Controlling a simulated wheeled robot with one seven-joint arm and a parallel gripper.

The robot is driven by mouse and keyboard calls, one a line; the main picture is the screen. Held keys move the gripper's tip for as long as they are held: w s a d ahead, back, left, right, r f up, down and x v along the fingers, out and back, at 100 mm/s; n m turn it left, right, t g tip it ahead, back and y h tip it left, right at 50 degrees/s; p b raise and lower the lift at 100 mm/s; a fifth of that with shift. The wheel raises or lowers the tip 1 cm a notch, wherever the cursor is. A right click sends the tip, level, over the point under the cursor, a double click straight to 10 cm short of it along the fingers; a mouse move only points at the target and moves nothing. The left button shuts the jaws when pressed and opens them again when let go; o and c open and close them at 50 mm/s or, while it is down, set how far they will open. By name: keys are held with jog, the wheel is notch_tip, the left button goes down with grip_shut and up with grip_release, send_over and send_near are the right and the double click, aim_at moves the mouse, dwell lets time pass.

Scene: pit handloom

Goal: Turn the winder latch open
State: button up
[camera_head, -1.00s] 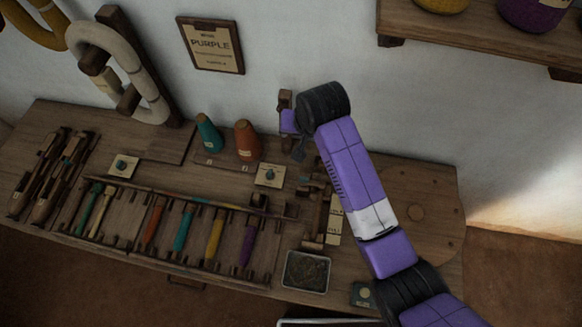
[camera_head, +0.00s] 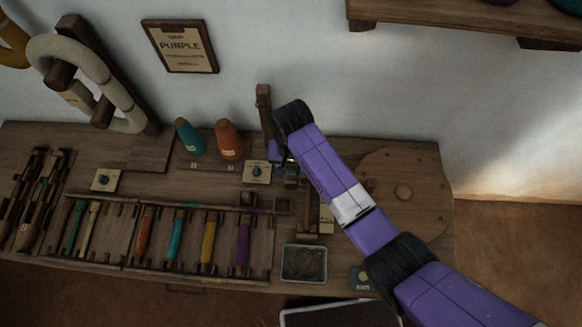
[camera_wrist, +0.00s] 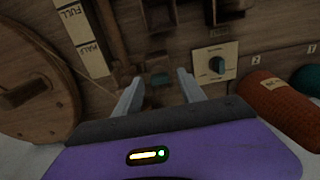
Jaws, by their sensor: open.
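In the wrist view, a small dark teal piece (camera_wrist: 157,80), which looks like the winder latch, sits on the wooden winder parts between my fingertips. My gripper (camera_wrist: 159,76) is open, with one pale finger on each side of the piece. I cannot tell whether the fingers touch it. In the head view, my gripper (camera_head: 283,161) points down at the winder on the bench, and my arm hides much of the winder. The latch cannot be made out there.
A teal knob on a pale plate (camera_wrist: 212,62) is close to the right finger. An orange cone (camera_head: 230,139) and a teal cone (camera_head: 190,137) stand at the back. A "FULL/HALF" label (camera_wrist: 83,38) and a round wooden disc (camera_wrist: 33,85) lie left in the wrist view. A metal tray (camera_head: 303,264) is in front.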

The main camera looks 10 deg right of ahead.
jog(key=shift+f, duration=0.15)
grip_shut()
